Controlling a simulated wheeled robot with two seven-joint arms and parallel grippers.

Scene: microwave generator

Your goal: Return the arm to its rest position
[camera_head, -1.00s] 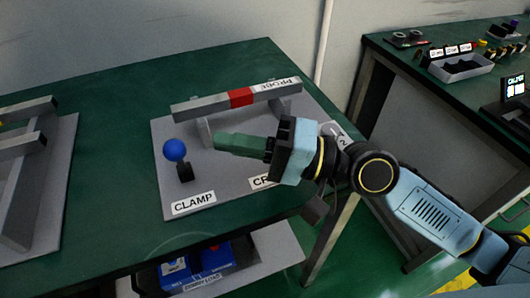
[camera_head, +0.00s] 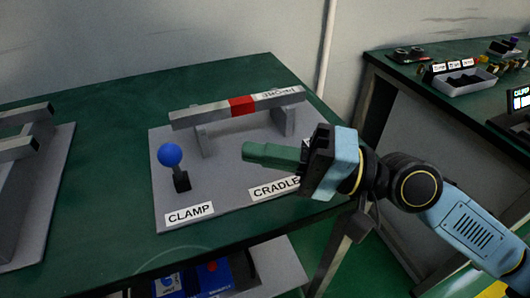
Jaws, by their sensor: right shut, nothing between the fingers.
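My right arm comes in from the right in the head view. Its right gripper (camera_head: 272,155) has green fingers that are shut and empty. They point left, in front of the grey bar (camera_head: 205,115) with a red band, and look apart from it. The bar lies across two upright supports on a grey base plate (camera_head: 222,190). A blue-knobbed lever (camera_head: 170,157) stands on the plate at left, behind the CLAMP label (camera_head: 189,214). The gripper partly covers the plate's right side and the end of the CRADLE label (camera_head: 274,188). My left gripper does not show.
The fixture stands on a green-topped table (camera_head: 100,110). A second grey fixture (camera_head: 40,190) is at the left edge. A shelf below holds a blue box (camera_head: 215,278). Another green table at right carries a grey tray (camera_head: 464,80) and a small screen (camera_head: 519,97).

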